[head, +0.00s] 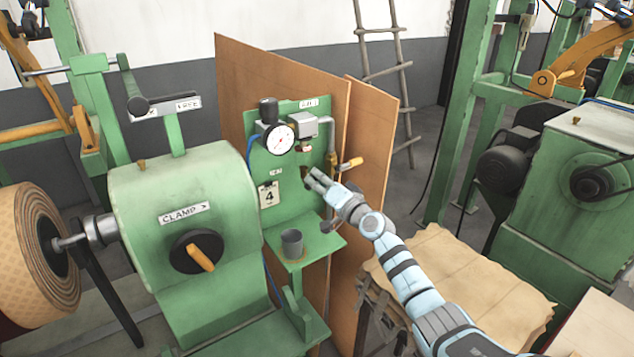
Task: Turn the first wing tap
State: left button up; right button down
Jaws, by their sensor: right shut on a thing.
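A green panel (258,165) stands upright at the centre of the head view, carrying a round white gauge (279,139), a grey box (303,125) and a pipe. My right gripper (312,177) reaches in from the lower right and is shut at the panel's right part, below the grey box. A small, dark brass-coloured piece, apparently the wing tap (305,171), shows at its fingertips, mostly hidden by them. My left gripper is out of view.
A grey cup (292,243) stands on the panel's green shelf, below the gripper. A tag marked 4 (269,195) hangs left of it. The green clamp machine (185,190) with its orange-handled knob fills the left. Brown boards (375,150) stand behind the panel.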

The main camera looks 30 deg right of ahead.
jog(key=m, duration=0.4)
jog(key=shift+d+f, duration=0.1)
jog(key=shift+f, duration=0.05)
jog(key=shift+f+m, duration=0.15)
jog(key=shift+m, duration=1.75)
jog(key=c, duration=1.7)
grip_release()
jog(key=shift+o, duration=0.2)
jog(key=s, duration=1.2)
jog(key=shift+d, duration=0.3)
